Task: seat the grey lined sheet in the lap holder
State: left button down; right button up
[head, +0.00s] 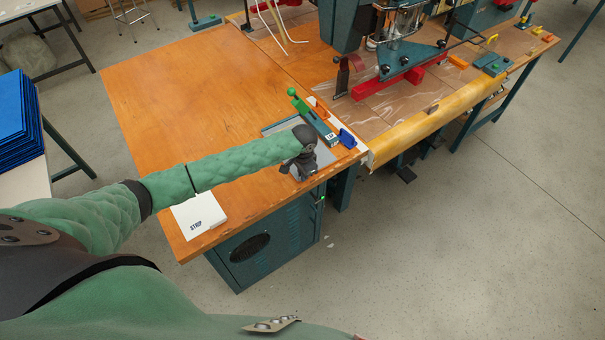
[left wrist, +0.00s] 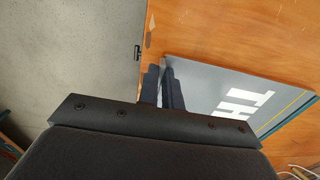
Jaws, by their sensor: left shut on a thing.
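My left gripper (head: 300,172) is at the right front corner of the orange-brown wooden table. In the left wrist view its two fingers (left wrist: 164,85) are closed together on the edge of a grey sheet (left wrist: 205,82) with white lettering. The sheet lies low over the table and a yellow line runs near its far side. In the head view the sheet (head: 324,156) is mostly hidden behind my gripper. The lap holder (head: 314,122), a teal and green fixture with a green knob, appears to stand just beyond the gripper. My right gripper is not in view.
A white pad marked STRIP (head: 198,214) lies at the table's front edge. A blue piece (head: 347,138) sits right of the fixture. The left table area (head: 190,100) is clear.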

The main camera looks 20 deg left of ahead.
pick_arm(q)
jog(key=shift+s+f, duration=0.2)
jog(key=shift+f, duration=0.1)
jog(key=c, duration=1.5)
grip_release()
jog(key=shift+a, duration=0.1)
jog(key=shift+r, duration=0.1)
